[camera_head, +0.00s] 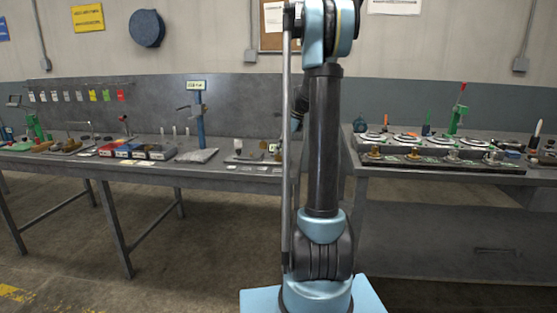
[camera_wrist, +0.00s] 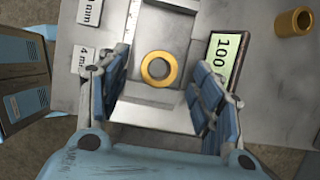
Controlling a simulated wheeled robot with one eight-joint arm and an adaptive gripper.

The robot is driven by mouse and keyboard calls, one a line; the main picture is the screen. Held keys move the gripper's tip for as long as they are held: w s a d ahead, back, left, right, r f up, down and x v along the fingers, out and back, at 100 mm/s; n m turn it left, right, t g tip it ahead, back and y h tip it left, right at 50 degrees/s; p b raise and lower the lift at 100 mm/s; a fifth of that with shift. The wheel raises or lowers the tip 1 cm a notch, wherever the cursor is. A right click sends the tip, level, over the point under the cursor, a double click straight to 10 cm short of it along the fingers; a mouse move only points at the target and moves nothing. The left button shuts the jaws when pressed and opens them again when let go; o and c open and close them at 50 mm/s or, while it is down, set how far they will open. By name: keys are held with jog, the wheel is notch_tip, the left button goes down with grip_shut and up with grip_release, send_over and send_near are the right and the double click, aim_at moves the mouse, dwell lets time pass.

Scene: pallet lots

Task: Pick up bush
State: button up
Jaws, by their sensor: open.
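In the wrist view a brass bush (camera_wrist: 158,83), seen end-on as a gold ring, is on a light metal surface. My gripper (camera_wrist: 157,70) is open, with one blue-and-grey finger to the left of this bush and one to the right. The bush is between the fingers in the picture, with clear gaps on both sides. I cannot tell how high the fingers are above it. A second brass bush (camera_wrist: 294,22) is at the upper right, apart from my gripper. In the head view my arm hides part of the benches, and I cannot make out my gripper.
A green display (camera_wrist: 223,55) reading 100 sits close to the right finger. Millimetre labels (camera_wrist: 82,59) lie at the left. In the head view, a left bench (camera_head: 215,170) and a right bench (camera_head: 440,183) carry tools and fixtures. Floor (camera_head: 60,265) is open at the left.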

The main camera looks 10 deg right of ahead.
jog(key=shift+x, duration=1)
jog(key=c, duration=1.4)
jog(key=shift+r, duration=0.1)
